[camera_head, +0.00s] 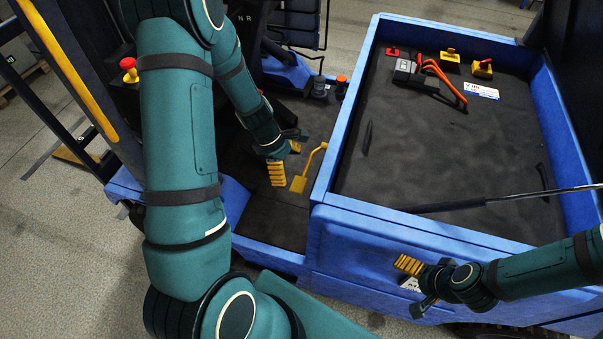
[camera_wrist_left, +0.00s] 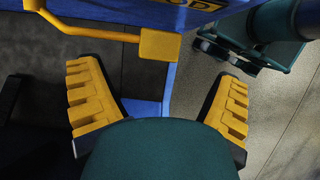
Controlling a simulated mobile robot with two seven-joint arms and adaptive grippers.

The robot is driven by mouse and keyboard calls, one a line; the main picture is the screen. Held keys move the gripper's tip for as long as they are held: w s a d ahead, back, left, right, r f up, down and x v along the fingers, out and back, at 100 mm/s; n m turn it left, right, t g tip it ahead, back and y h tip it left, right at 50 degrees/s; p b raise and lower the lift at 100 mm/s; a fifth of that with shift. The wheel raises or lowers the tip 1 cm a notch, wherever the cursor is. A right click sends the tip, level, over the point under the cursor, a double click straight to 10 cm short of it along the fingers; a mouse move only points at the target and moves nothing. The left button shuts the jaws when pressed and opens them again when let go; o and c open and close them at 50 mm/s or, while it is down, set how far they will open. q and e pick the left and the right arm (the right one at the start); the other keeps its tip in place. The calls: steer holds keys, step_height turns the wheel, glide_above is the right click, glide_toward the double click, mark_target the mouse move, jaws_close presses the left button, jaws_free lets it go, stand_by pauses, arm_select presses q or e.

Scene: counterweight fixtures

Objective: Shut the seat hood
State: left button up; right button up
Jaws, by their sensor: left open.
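The blue-walled compartment (camera_head: 322,180) of the truck stands open in the head view, with a dark inside. A thin strut (camera_head: 500,199) slants across it to the right edge. A dark panel (camera_head: 578,45) rises at the upper right; I cannot tell whether it is the seat hood. My left gripper (camera_head: 286,160) is open and empty over the dark floor, left of the compartment. A yellow lever with a flat pad (camera_head: 299,184) is close beside it; in the left wrist view the lever (camera_wrist_left: 160,45) lies ahead of the open fingers (camera_wrist_left: 165,105). My right gripper (camera_head: 413,286) is open by the blue side.
In the compartment lie a grey connector with an orange cable (camera_head: 443,82), a white label (camera_head: 482,90) and small red and yellow parts. Levers and a red knob (camera_head: 128,64) stand at the left. Grey floor (camera_head: 60,250) is free at the lower left.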

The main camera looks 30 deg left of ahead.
mark_target(298, 184)
arm_select(q)
steer(key=x, duration=0.6)
steer(key=shift+d+f+b, duration=0.1)
steer(key=shift+f+b, duration=0.1)
steer(key=shift+b, duration=0.2)
